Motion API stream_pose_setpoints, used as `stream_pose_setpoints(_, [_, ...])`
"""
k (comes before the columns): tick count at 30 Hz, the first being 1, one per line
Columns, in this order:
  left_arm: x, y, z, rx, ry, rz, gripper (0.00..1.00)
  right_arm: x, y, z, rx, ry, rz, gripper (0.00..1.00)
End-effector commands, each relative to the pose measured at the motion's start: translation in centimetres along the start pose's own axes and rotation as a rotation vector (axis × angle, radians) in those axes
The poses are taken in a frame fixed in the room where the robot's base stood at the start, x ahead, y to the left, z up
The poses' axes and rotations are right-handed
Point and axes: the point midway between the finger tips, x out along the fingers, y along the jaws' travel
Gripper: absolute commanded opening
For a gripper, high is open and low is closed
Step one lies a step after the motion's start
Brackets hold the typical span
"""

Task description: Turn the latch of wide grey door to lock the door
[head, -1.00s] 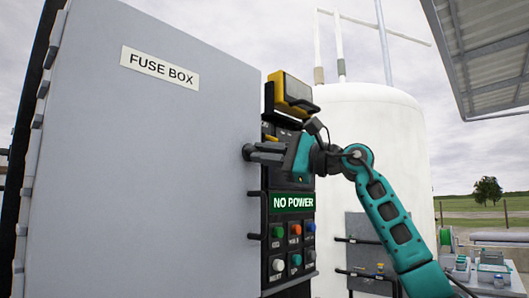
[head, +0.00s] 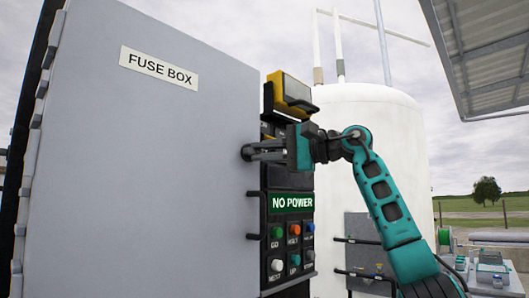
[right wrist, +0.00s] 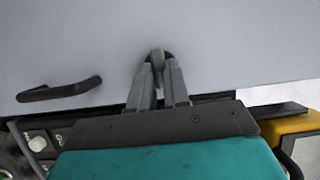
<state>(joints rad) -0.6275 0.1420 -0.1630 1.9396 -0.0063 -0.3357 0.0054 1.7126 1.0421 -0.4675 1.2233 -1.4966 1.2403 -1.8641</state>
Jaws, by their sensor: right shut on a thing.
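The wide grey door (head: 150,170), labelled "FUSE BOX" (head: 159,68), fills the left of the head view, with its free edge on the right. Its small latch (head: 247,152) sits near that edge. My right gripper (head: 252,151) reaches in from the right, shut on the latch. In the right wrist view the two grey fingers (right wrist: 158,72) close around the latch's rounded knob (right wrist: 157,56) against the door face. The fingers hide part of the latch. My left gripper is not in view.
A black bar handle (right wrist: 60,90) is on the door beside the latch. Right of the door edge are a "NO POWER" display (head: 292,203), several coloured buttons and a yellow device (head: 290,92). A white tank (head: 375,130) stands behind.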

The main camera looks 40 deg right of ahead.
Motion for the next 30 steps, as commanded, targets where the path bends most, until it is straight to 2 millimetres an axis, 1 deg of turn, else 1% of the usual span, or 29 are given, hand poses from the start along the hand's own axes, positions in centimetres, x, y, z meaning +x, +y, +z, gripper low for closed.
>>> stream_pose_setpoints(8, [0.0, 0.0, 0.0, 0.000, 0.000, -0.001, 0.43, 0.0, 0.0, -0.1, -0.005, 0.004, 0.000, 0.00])
stream_pose_setpoints(9, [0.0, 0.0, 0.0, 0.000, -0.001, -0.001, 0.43, 0.0, 0.0, -0.1, -0.005, 0.004, 0.000, 0.20])
stream_pose_setpoints(16, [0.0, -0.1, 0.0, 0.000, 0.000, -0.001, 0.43, 0.0, 0.0, 0.0, -0.003, 0.002, 0.000, 0.41])
stream_pose_setpoints(22, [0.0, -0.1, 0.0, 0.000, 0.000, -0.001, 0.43, 0.0, 0.0, 0.0, -0.002, 0.002, 0.000, 0.41])
stream_pose_setpoints(25, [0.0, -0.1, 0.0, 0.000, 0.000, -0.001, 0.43, -0.4, 0.0, -0.1, -0.002, 0.002, -0.001, 0.41])
stream_pose_setpoints(28, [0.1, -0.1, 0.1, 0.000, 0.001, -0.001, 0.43, -1.5, 0.0, -0.1, -0.002, 0.004, -0.002, 0.41])
stream_pose_setpoints(30, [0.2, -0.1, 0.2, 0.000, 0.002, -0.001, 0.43, -2.8, 0.1, -0.1, -0.003, 0.005, -0.002, 0.41])
